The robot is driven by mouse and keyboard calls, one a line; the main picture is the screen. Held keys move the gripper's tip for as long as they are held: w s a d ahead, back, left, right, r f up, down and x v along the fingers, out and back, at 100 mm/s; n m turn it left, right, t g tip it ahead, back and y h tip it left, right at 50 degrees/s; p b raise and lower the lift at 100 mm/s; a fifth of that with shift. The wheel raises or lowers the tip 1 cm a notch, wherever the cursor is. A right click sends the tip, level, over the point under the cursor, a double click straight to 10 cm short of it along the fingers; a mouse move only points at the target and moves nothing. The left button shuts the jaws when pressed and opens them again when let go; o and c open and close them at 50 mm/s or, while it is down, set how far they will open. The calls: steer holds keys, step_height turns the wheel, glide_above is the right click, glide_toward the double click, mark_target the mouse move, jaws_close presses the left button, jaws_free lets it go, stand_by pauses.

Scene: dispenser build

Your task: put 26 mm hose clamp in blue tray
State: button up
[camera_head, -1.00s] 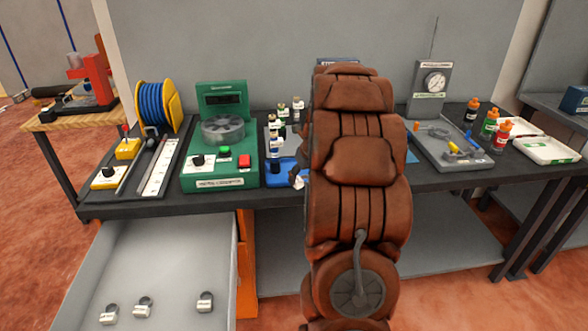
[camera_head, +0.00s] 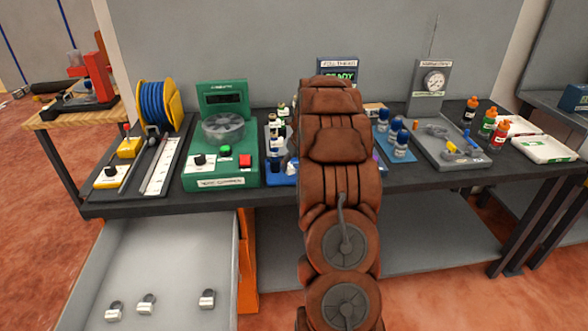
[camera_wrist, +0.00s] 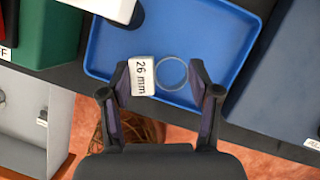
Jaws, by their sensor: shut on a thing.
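The 26 mm hose clamp, a thin ring with a white "26 mm" label (camera_wrist: 142,76), is between the fingertips of my gripper (camera_wrist: 165,85) in the wrist view. My gripper is shut on it. The blue tray (camera_wrist: 205,35) lies behind and below the clamp in that view, and the clamp overlaps the tray's near part. I cannot tell how high the clamp is above the tray floor. In the head view my arm hides the gripper and clamp, and only a blue corner of the tray (camera_head: 282,180) shows left of the arm.
A white bottle-like item (camera_wrist: 112,8) is at the tray's far left. The green machine (camera_head: 222,150) stands left of the tray. Blue-capped bottles (camera_head: 400,145) stand right of my arm. An open drawer (camera_head: 165,260) holds three labelled clamps (camera_head: 207,299).

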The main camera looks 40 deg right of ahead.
steer(key=shift+f+p, duration=0.3)
steer(key=shift+f, duration=1)
steer(key=shift+f, duration=0.1)
steer(key=o, duration=1.2)
steer(key=shift+c, duration=0.2)
